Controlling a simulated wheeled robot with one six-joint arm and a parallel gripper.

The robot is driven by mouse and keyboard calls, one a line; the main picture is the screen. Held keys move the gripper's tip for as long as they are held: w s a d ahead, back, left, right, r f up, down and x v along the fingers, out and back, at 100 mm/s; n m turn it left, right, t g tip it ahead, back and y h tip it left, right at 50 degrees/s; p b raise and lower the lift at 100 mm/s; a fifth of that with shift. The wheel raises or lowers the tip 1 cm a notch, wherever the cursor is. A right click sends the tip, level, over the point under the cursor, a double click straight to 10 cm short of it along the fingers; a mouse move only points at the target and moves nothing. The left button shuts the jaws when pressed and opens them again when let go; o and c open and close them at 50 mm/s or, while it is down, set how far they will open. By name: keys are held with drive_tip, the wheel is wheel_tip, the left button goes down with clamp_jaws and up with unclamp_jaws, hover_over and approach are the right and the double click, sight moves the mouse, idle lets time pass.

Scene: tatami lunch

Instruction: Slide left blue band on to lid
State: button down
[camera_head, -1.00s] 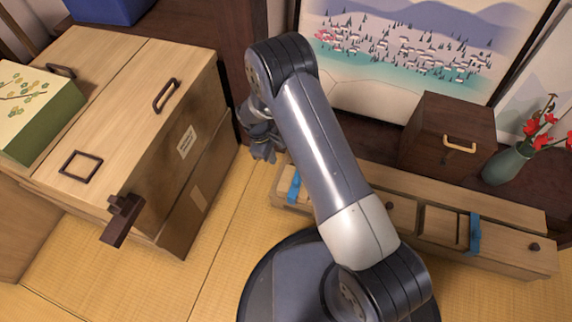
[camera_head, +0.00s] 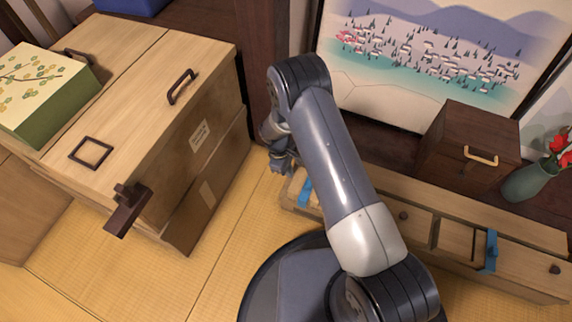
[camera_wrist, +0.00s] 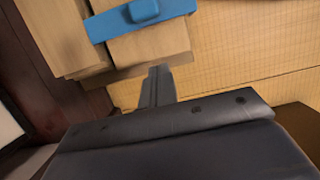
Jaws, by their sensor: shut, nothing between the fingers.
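The left blue band (camera_head: 305,192) is wrapped over the left end of the long low wooden cabinet (camera_head: 420,204). It also shows at the top of the wrist view (camera_wrist: 143,16), lying across pale wooden blocks with a raised blue knob on it. I cannot tell which wooden piece is the lid. My gripper (camera_head: 284,166) is just beyond and left of the band in the head view, partly hidden by my arm. In the wrist view my gripper (camera_wrist: 158,82) has its fingers together and empty, apart from the band, beside the wooden end.
A second blue band (camera_head: 491,250) sits further right on the cabinet. A small brown box (camera_head: 470,146) and a vase with red flowers (camera_head: 528,182) stand behind. A large wooden chest (camera_head: 140,95) stands at left. Tatami floor (camera_head: 225,215) lies open between.

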sight(304, 184)
drive_tip(key=x, duration=0.2)
drive_tip(key=shift+f+b, duration=0.35)
drive_tip(key=d, duration=0.2)
drive_tip(key=s+d, duration=0.1)
drive_tip(key=shift+r+b, duration=0.25)
drive_tip(key=shift+b, duration=0.05)
drive_tip(key=shift+s+d, duration=0.2)
drive_tip(key=shift+d, duration=0.2)
drive_tip(key=shift+r, duration=0.1)
drive_tip(key=shift+d, duration=0.3)
drive_tip(key=s+d, duration=0.1)
drive_tip(key=d, duration=0.2)
drive_tip(key=s+d, duration=0.2)
drive_tip(key=d, duration=0.2)
drive_tip(key=s+d, duration=0.1)
drive_tip(key=d, duration=0.3)
drive_tip(key=shift+s+d, duration=0.15)
